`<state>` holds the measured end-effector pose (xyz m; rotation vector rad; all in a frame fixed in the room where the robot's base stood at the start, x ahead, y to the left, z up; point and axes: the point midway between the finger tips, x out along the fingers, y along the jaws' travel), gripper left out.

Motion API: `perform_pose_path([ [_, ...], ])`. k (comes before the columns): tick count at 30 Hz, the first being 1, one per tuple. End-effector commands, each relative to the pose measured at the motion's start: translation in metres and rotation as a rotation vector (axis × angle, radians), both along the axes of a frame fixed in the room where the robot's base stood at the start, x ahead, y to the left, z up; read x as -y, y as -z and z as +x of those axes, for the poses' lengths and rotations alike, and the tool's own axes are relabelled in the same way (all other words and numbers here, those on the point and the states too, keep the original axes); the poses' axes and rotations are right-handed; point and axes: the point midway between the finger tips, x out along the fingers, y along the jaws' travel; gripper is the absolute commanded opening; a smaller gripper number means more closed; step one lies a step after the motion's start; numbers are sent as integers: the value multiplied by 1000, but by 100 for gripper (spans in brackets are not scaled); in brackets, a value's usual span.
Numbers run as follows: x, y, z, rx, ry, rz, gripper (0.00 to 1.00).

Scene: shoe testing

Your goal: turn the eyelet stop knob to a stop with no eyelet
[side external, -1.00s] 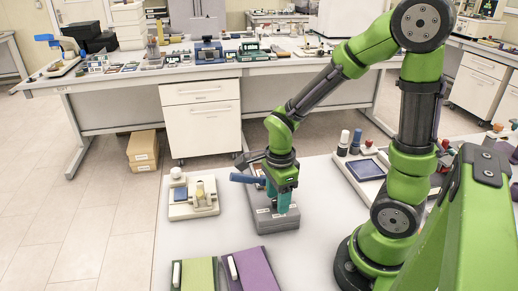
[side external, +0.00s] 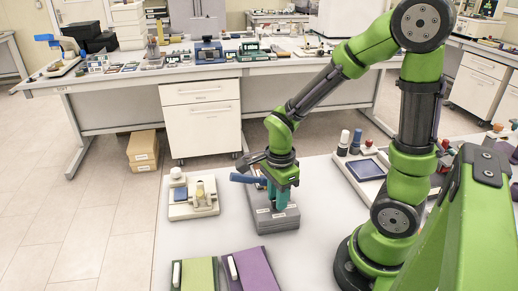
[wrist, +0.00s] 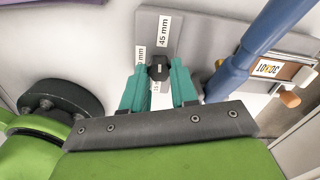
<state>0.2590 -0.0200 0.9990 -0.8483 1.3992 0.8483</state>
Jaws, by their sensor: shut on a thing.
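The eyelet stop knob (wrist: 158,68) is small and black in the wrist view, with a pale mark on it. It sits on a grey plate (wrist: 190,45) with white labels around it; one reads "45 mm", others are partly hidden. My gripper (wrist: 158,85) has teal fingers, one on each side of the knob, and is shut on it. In the side view my gripper (side external: 277,200) points down at the grey device (side external: 284,222) and hides the knob. Which label the knob points to is not clear.
A blue lever (side external: 244,178) sticks out left of my gripper, close to it; it also shows in the wrist view (wrist: 245,50). A cream fixture (side external: 193,210) stands to the left. Green (side external: 199,274) and purple (side external: 257,268) pads lie in front.

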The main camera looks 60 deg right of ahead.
Motion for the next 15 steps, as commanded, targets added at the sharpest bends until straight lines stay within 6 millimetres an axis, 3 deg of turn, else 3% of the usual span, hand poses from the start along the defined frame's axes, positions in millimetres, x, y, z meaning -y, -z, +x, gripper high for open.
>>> perform_pose_path([
  [15, 0, -1, 1, 0, -456, 0, 0],
])
